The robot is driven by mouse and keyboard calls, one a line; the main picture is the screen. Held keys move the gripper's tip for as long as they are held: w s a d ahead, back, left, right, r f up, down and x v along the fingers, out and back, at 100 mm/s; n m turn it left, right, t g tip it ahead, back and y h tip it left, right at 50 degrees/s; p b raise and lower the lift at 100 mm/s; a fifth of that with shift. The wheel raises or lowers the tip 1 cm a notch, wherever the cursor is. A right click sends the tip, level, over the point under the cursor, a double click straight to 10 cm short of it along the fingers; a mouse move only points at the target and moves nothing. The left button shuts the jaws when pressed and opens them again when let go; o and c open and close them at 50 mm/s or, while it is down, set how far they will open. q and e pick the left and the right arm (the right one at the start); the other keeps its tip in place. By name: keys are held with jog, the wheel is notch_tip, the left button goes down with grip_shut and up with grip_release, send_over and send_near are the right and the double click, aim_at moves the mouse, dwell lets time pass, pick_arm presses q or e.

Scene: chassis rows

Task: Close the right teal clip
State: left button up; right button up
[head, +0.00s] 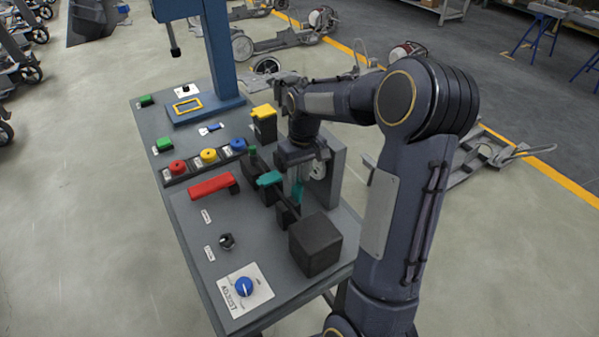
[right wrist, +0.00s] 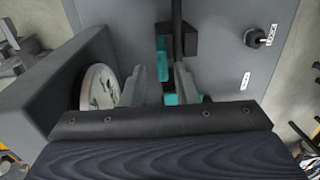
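The right teal clip (head: 298,188) stands upright beside a black fixture on the workbench, partly hidden by my right gripper. Another teal piece (head: 269,179) lies nearly flat to its left. My right gripper (head: 300,170) reaches down over the upright clip. In the right wrist view its fingers (right wrist: 160,80) are spread, with teal (right wrist: 162,60) between them and a gap beside it. Whether a finger touches the clip cannot be told. My left gripper is not in view.
A black block (head: 316,244) stands in front of the clip. A grey upright plate (right wrist: 65,80) with a round disc (right wrist: 99,88) is close beside the gripper.

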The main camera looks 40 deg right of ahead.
jog(key=shift+c, duration=0.5)
grip_shut()
jog(key=shift+a, duration=0.15)
jog(key=shift+w+a+h+b, duration=0.15)
jog(key=shift+a+h+b, duration=0.25)
jog(key=shift+a+h, duration=0.4)
jog(key=shift+w+a+f+g+h+b, duration=0.15)
jog(key=shift+a+f+g+h+b, duration=0.2)
jog(key=shift+a+f+h+b, duration=1.7)
jog(key=shift+w+a+f+g+h+b, duration=0.1)
jog(key=shift+a+f+g+h+b, duration=0.4)
jog(key=shift+h+b, duration=2.75)
jog(key=shift+w+a+f+g+h+b, duration=0.15)
jog(key=shift+a+f+h+b, duration=1.5)
jog(key=shift+h, duration=1.75)
jog(key=shift+d+f, duration=0.1)
jog(key=shift+d, duration=0.1)
